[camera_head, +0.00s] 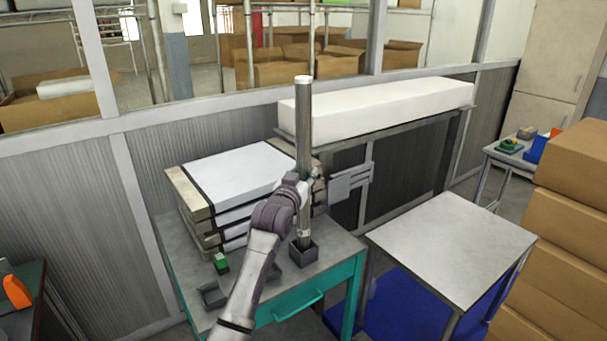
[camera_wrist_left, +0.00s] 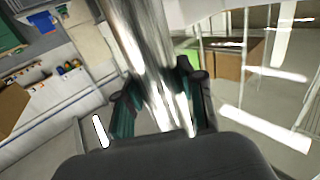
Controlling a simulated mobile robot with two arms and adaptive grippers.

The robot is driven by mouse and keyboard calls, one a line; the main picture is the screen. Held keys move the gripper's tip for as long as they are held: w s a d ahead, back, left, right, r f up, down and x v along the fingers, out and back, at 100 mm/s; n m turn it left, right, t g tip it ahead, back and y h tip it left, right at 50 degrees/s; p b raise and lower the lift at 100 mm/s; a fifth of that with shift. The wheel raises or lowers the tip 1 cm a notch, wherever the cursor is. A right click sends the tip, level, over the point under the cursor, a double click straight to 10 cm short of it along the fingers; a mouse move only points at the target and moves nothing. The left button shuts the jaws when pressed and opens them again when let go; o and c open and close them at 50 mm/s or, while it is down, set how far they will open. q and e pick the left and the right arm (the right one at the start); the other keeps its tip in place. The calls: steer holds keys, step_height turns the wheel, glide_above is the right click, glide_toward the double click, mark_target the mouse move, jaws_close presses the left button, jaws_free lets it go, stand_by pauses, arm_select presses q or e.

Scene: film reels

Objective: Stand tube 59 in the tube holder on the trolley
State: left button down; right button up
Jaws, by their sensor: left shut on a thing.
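A long grey metal tube (camera_head: 303,130) stands upright in the head view; no number on it is readable. My left gripper (camera_head: 303,192) is shut around it below mid-height. In the left wrist view, the shiny tube (camera_wrist_left: 150,60) runs between the green-sided fingers of the gripper (camera_wrist_left: 160,105). The tube's lower end meets a small dark square holder (camera_head: 304,256) on the teal-framed table (camera_head: 330,262); I cannot tell whether it rests on the bottom. My right gripper is not in view.
Flat white-topped stacked boxes (camera_head: 235,180) lie behind my left arm. Small grey holders (camera_head: 212,296) and a green block (camera_head: 221,263) sit on the table. A bare grey-topped table (camera_head: 450,245) stands at right, beside stacked cartons (camera_head: 570,210). A partition with windows runs behind.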

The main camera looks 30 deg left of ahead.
arm_select(q)
steer(key=c, duration=1)
jaws_free()
steer(key=shift+r, duration=0.1)
steer(key=shift+o, duration=0.2)
steer(key=shift+f, duration=0.2)
steer(key=shift+p+v, duration=0.6)
steer(key=shift+v, duration=0.2)
steer(key=shift+p+v, duration=1.05)
steer(key=shift+v, duration=1)
steer(key=p, duration=0.2)
glide_toward(301, 178)
steer(key=shift+w+a, duration=0.15)
steer(key=shift+w, duration=0.2)
